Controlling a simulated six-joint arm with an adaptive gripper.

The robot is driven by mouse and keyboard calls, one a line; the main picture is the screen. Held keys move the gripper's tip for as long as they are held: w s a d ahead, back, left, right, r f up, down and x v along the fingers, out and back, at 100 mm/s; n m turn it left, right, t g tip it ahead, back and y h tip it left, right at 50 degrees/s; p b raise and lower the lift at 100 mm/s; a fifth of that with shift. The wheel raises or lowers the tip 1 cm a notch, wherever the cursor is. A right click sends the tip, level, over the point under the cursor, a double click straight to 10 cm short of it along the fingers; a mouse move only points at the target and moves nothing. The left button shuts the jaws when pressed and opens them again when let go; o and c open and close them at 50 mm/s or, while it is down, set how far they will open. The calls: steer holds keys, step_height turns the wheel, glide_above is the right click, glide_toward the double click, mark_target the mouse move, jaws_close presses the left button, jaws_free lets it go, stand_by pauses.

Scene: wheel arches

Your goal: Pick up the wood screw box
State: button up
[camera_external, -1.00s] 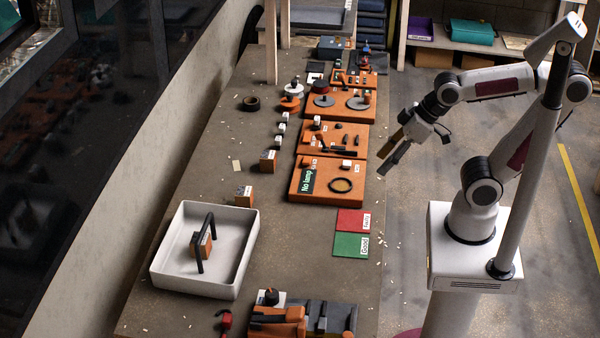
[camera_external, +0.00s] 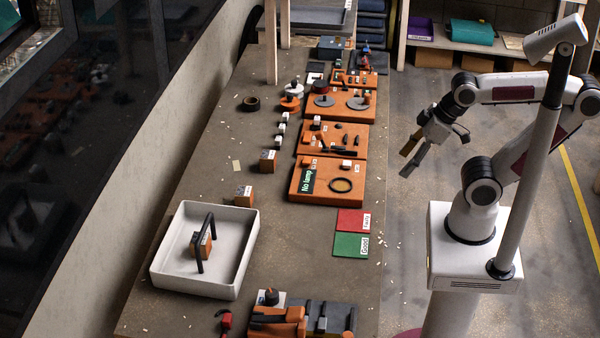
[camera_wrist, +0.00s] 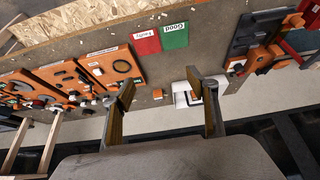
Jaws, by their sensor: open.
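Small orange boxes with white labels stand on the bench; the labels are too small to read, so I cannot tell which is the wood screw box. One box (camera_external: 244,196) stands just behind the white tray (camera_external: 253,225), and another box (camera_external: 267,162) stands farther back. A third orange box (camera_external: 203,246) is in the tray under a black handle. My gripper (camera_external: 407,162) is open and empty, off the bench's right side. In the wrist view, the open fingers (camera_wrist: 160,80) frame a small orange box (camera_wrist: 158,94) in the distance, and the white tray (camera_wrist: 181,97) is partly hidden by a finger.
Orange fixture boards (camera_external: 300,192) line the bench's right side. Red (camera_external: 350,220) and green (camera_external: 348,244) cards lie in front of them. Orange and grey fixtures (camera_external: 340,318) stand at the near end. The bench surface (camera_external: 285,245) between tray and cards is clear.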

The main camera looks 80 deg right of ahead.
steer(key=shift+w, duration=0.1)
steer(key=t, duration=0.6)
glide_above(251, 194)
steer(key=s, duration=1)
step_height(251, 194, down, 12)
steer(key=shift+n+t, duration=0.3)
steer(key=shift+t, duration=0.5)
steer(key=w+f, duration=0.1)
steer(key=f, duration=0.2)
steer(key=w+f, duration=0.2)
steer(key=f, duration=0.1)
steer(key=w+f, duration=0.1)
steer(key=f, duration=0.2)
steer(key=shift+w+d, duration=0.35)
steer(key=shift+d, duration=0.05)
steer(key=shift+w+f+y, duration=0.2)
steer(key=shift+f+y, duration=0.2)
steer(key=shift+f, duration=0.3)
steer(key=shift+x, duration=1.3)
